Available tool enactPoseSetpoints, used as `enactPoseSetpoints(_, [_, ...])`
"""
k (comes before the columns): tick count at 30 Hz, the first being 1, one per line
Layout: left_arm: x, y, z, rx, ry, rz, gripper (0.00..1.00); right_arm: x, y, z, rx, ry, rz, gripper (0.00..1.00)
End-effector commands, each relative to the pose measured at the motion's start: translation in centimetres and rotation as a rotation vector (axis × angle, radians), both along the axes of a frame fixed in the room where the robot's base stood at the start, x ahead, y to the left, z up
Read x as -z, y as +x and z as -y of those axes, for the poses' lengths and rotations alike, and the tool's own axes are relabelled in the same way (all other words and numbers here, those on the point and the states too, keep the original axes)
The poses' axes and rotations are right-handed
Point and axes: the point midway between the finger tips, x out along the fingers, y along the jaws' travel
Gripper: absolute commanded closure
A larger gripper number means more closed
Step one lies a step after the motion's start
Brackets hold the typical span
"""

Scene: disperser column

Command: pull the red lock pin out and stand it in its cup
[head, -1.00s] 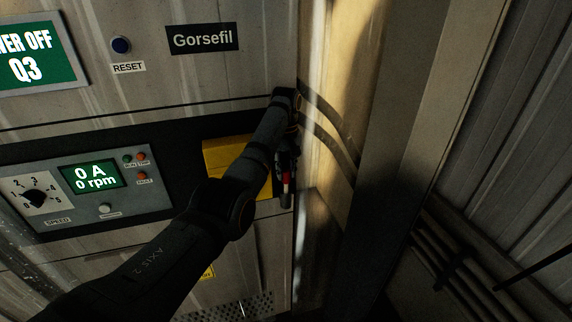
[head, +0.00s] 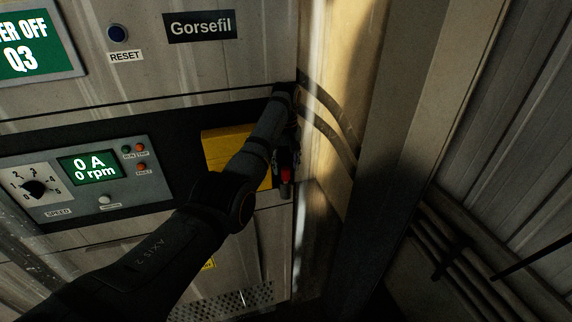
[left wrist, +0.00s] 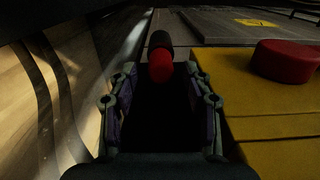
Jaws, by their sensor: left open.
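The red lock pin (head: 286,174) shows as a small red piece with a dark cylindrical part directly below it, to the right of the yellow box. In the left wrist view the red piece (left wrist: 160,67) lies straight ahead, centred just beyond the fingertips, with a dark round part at its far end. I cannot tell whether that dark part is the pin's cup or its holder. My left gripper (head: 287,157) is above the pin and points down. Its fingers (left wrist: 161,85) are open, with empty space between them. My right gripper is not in view.
The yellow box (head: 222,150) is close beside my left gripper and carries a red button (left wrist: 286,61). A cabinet corner with dark curved cables (head: 332,125) is on the other side. The speed panel (head: 85,180) is to the left.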

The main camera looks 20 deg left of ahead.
Motion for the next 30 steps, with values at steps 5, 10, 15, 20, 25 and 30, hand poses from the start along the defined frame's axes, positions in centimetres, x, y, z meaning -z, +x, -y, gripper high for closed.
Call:
enactPoseSetpoints(5, [-1.6,0.1,-0.1,-0.001,0.001,0.004,0.48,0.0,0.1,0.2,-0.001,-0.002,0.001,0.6])
enactPoseSetpoints(10, [-5.7,0.1,0.0,-0.001,0.002,0.008,0.48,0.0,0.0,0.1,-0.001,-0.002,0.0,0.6])
enactPoseSetpoints(15, [-9.6,0.0,0.0,-0.002,0.003,0.006,0.48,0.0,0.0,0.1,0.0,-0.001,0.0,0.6])
enactPoseSetpoints(20, [-11.7,-0.1,0.1,-0.002,0.003,0.004,0.48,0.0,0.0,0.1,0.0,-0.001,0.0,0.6])
enactPoseSetpoints(25, [-12.2,-0.1,0.1,-0.001,0.003,0.002,0.48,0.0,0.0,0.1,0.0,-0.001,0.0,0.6])
enactPoseSetpoints(30, [-12.1,-0.1,0.1,-0.001,0.002,0.001,0.48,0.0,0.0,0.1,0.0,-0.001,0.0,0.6])
